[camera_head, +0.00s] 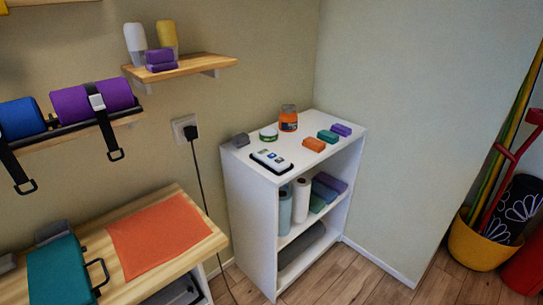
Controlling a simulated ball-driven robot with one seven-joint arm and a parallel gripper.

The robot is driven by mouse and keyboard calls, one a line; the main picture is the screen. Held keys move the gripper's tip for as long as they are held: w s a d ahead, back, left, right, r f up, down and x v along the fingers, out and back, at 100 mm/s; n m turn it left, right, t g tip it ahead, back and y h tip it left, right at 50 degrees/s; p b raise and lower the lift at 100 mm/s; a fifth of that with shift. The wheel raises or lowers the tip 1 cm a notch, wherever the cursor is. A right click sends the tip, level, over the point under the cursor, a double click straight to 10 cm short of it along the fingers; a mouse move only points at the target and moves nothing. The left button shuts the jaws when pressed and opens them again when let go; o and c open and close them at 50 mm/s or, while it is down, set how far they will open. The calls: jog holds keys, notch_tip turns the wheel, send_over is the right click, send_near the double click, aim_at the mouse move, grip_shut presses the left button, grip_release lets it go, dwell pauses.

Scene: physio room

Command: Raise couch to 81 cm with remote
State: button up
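A white handset with several small buttons (271,160), which looks like the remote, lies on a dark base or tray on top of the white shelf unit (262,176). It is near the front left edge of that top. Its markings are too small to read. No couch shows in this view, and no height reading can be seen. My gripper is not in view.
A wooden bench (194,250) stands left, with a dark cord (203,190) behind. Floor (350,280) is clear in front.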

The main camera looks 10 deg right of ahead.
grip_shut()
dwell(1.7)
